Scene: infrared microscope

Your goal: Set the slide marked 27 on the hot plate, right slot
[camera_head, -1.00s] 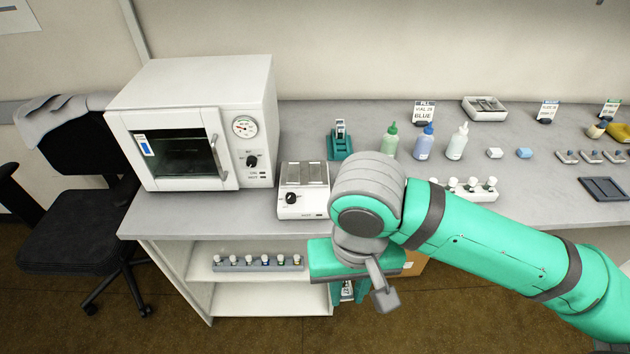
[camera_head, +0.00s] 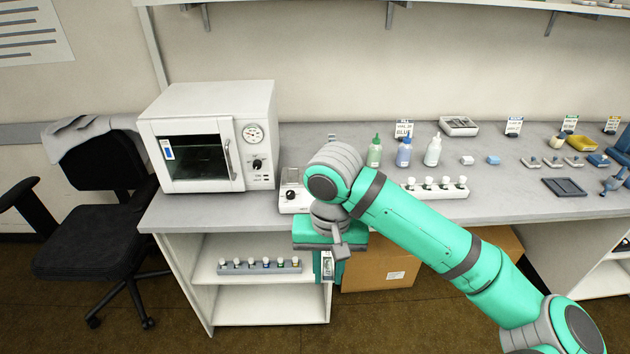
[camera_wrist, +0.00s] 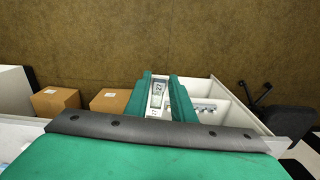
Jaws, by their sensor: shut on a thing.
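My gripper (camera_head: 326,266) hangs in front of the bench edge, pointing down, below the level of the bench top. In the wrist view my gripper (camera_wrist: 157,95) is shut on a pale slide (camera_wrist: 157,88) with a printed label, held between its two green fingers. The label's number is too small to read for certain. The hot plate (camera_head: 294,198) is a small white unit with a dark knob on the bench, right of the oven. My arm hides much of its top, including the right slot.
A white oven (camera_head: 206,137) stands left of the hot plate. Dropper bottles (camera_head: 404,152) and a white rack of vials (camera_head: 437,190) are to the right. A shelf under the bench holds a grey vial rack (camera_head: 260,266). Cardboard boxes (camera_head: 376,270) stand below the bench.

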